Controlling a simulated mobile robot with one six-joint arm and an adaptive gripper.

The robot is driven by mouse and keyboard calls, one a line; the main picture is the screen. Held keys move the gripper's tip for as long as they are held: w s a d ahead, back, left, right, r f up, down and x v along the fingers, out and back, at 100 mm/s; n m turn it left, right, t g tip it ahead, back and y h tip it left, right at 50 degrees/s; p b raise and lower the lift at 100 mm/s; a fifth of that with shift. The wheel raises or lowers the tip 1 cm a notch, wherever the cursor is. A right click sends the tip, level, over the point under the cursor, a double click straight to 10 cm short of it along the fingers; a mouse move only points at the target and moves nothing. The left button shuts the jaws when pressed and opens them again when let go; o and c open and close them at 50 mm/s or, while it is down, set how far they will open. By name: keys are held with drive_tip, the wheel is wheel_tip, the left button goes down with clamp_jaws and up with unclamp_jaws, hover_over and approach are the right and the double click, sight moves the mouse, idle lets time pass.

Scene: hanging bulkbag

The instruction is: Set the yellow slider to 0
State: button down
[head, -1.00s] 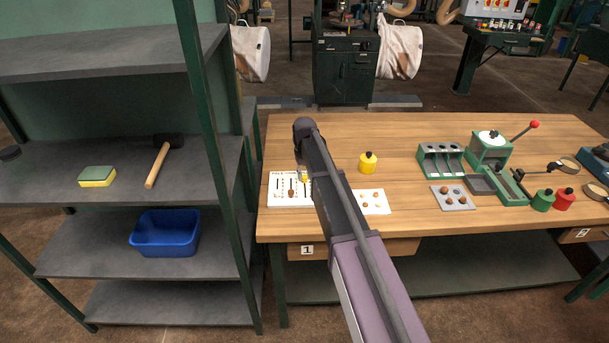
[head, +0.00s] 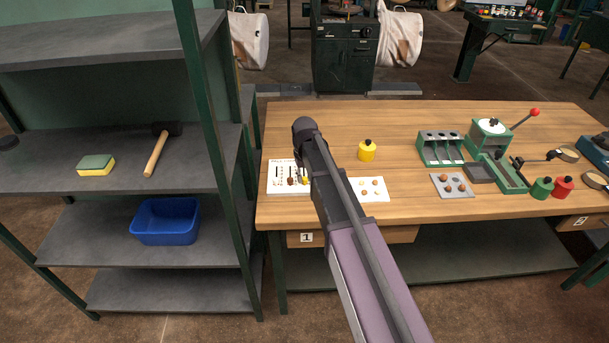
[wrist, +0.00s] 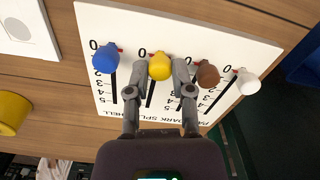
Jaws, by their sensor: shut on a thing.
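The white slider board (head: 276,189) lies at the left end of the wooden bench. In the wrist view, the yellow slider (wrist: 160,66) stands at the 0 end of its slot, level with the 0 mark as far as I can tell. My gripper (wrist: 160,68) is shut on its round knob, one finger on each side. The blue slider (wrist: 106,58), brown slider (wrist: 208,75) and white slider (wrist: 248,82) also stand near their 0 marks. In the head view, my arm hides part of the board and most of the gripper.
A white card with brown spots (head: 369,190) lies right of the board, with a yellow jar (head: 367,151) behind it. A green rack (head: 440,150) and a lever press (head: 490,135) stand further right. A metal shelf (head: 180,200) with a blue bin stands left of the bench.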

sight(304, 170)
drive_tip(key=shift+c, duration=2.4)
unclamp_jaws()
drive_tip(key=shift+s, duration=0.3)
drive_tip(key=shift+w, duration=0.15)
drive_tip(key=shift+w, duration=0.7)
drive_tip(key=w, duration=0.6)
drive_tip(key=shift+w, duration=0.3)
drive_tip(key=shift+s+d+r+p, duration=0.1)
drive_tip(key=shift+s+r+p, duration=0.1)
drive_tip(key=shift+r+p, duration=0.8)
wheel_tip(304, 170, up, 12)
drive_tip(key=p, duration=1.2)
drive_tip(key=s+d+f+m+b, duration=0.1)
drive_tip(key=s+d+f+b, duration=0.1)
drive_tip(key=s, duration=0.8)
drive_tip(key=s+d+f+b, duration=0.3)
drive_tip(key=s+d, duration=0.2)
drive_tip(key=s, duration=0.5)
drive_tip(key=s+d+f+m+b, duration=0.1)
drive_tip(key=s+d+f+b, duration=0.2)
drive_tip(key=s, duration=0.7)
drive_tip(key=shift+d+m, duration=0.3)
drive_tip(key=shift+w, duration=0.1)
